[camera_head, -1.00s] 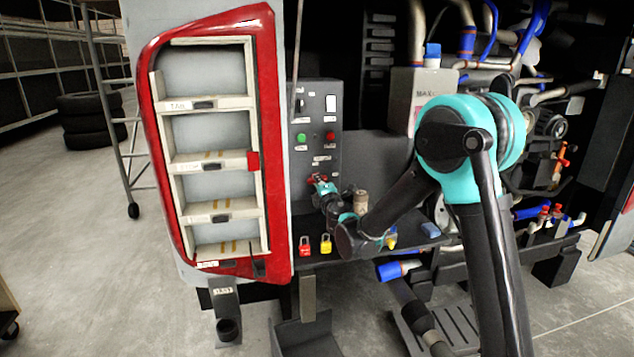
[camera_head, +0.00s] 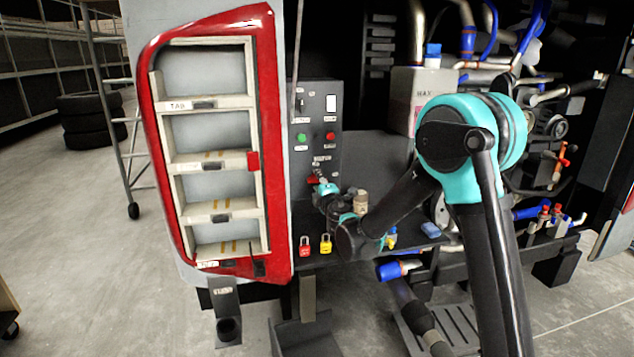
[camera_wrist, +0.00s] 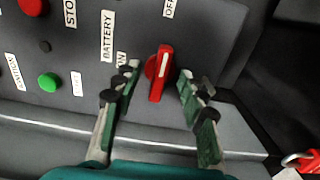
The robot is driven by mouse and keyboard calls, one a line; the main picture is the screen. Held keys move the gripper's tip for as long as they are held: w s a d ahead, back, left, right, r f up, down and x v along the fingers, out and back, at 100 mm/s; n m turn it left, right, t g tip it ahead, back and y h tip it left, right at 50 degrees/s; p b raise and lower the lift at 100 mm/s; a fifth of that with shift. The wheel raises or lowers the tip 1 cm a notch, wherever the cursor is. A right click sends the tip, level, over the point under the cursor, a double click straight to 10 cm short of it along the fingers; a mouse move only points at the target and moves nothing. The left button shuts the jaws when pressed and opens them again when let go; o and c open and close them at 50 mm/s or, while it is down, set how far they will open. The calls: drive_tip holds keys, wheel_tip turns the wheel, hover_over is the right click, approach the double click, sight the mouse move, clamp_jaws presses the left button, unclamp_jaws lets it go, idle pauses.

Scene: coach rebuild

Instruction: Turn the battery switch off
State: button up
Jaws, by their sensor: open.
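The battery switch (camera_wrist: 160,72) is a red rotary handle on the dark control panel, under a BATTERY label, with an ON label at its left and an OFF label above right. Its handle stands nearly upright in the wrist view. My gripper (camera_wrist: 158,95) is open, with one finger on each side of the handle and gaps visible on both sides. In the head view my gripper (camera_head: 322,190) is at the panel's lower part, and the red switch (camera_head: 313,180) shows partly beside it.
The panel also carries a green button (camera_wrist: 48,82) and a red button (camera_wrist: 33,6). Below it, a red padlock (camera_head: 305,246) and a yellow padlock (camera_head: 326,244) stand on a ledge. A beige cylinder (camera_head: 361,203) is close to my wrist. An open red-framed rack (camera_head: 285,150) is left.

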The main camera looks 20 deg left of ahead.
drive_tip(key=v, duration=0.8)
drive_tip(key=shift+s+d, duration=0.15)
drive_tip(key=shift+s, duration=0.2)
drive_tip(key=v, duration=1.2)
drive_tip(key=w+d+f+m+g+h, duration=0.15)
drive_tip(key=d+m+h, duration=0.3)
drive_tip(key=d, duration=0.45)
drive_tip(key=w+d+f+m+h, duration=0.1)
drive_tip(key=d+f+m+h, duration=0.3)
drive_tip(key=d, duration=0.6)
drive_tip(key=w+d+m+h, duration=0.1)
drive_tip(key=d+m+h, duration=0.1)
drive_tip(key=d+m, duration=0.5)
drive_tip(key=s+d+f+m+g+h, duration=0.1)
drive_tip(key=s+d+f+m+g, duration=0.1)
drive_tip(key=s+d+f+g, duration=0.25)
drive_tip(key=s+d+f+m+g+h, duration=0.1)
drive_tip(key=s+d+f+m, duration=0.3)
drive_tip(key=d, duration=0.4)
drive_tip(key=s+f+m+g+y, duration=0.3)
drive_tip(key=s+f+g, duration=0.1)
drive_tip(key=s, duration=0.8)
drive_tip(key=shift+f, duration=0.25)
drive_tip(key=shift+a, duration=0.1)
